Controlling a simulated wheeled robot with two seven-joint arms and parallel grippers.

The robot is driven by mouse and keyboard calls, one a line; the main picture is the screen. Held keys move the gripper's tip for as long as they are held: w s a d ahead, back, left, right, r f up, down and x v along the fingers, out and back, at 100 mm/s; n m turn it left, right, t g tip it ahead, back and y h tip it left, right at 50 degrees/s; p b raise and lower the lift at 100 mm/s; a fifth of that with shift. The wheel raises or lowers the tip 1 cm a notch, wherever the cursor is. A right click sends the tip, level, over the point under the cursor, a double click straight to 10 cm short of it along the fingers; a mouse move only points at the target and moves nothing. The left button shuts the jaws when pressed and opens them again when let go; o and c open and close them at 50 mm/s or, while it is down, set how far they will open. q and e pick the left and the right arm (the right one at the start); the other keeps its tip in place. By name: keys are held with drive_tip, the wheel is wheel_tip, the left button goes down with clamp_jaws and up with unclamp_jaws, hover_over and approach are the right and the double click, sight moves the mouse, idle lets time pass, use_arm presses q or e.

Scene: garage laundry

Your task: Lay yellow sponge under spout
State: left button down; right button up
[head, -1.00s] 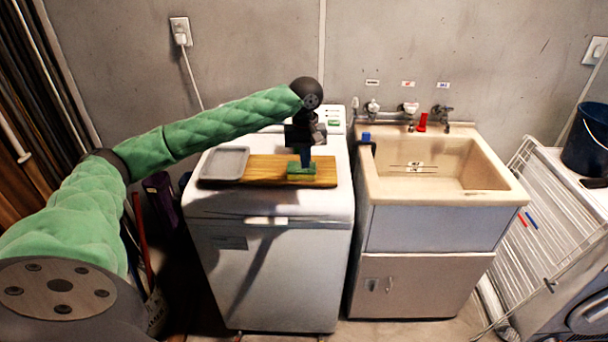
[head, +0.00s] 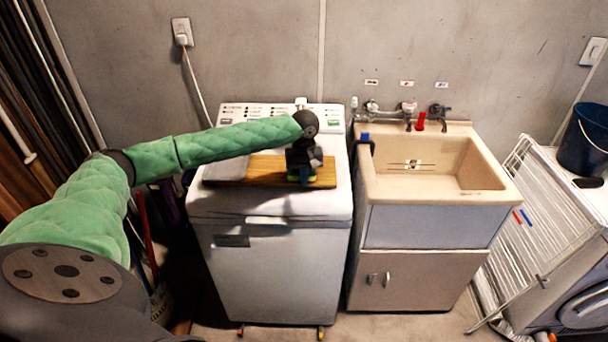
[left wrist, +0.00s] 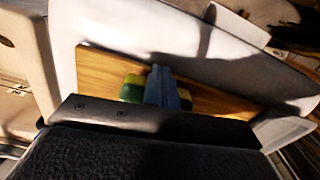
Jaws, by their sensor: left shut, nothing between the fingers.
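The yellow sponge, with a green side, lies on a wooden board (head: 262,171) on top of the washing machine (head: 270,209). It shows on both sides of my fingers in the left wrist view (left wrist: 131,87). My left gripper (head: 304,178) is shut and empty, with its fingertips over the sponge; they also show in the left wrist view (left wrist: 164,90). I cannot tell whether they touch it. The fingers hide the sponge's middle. The taps and spout (head: 441,112) stand at the back of the beige sink (head: 372,184), to the right. My right gripper is not in view.
A grey tray (head: 226,170) sits at the left of the board. A blue-capped item (head: 365,137) stands at the sink's left rim and a red object (head: 421,121) by the taps. A drying rack (head: 530,220) leans at right. The basin looks open.

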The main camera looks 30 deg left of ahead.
use_arm(q)
drive_tip(key=shift+w, duration=0.1)
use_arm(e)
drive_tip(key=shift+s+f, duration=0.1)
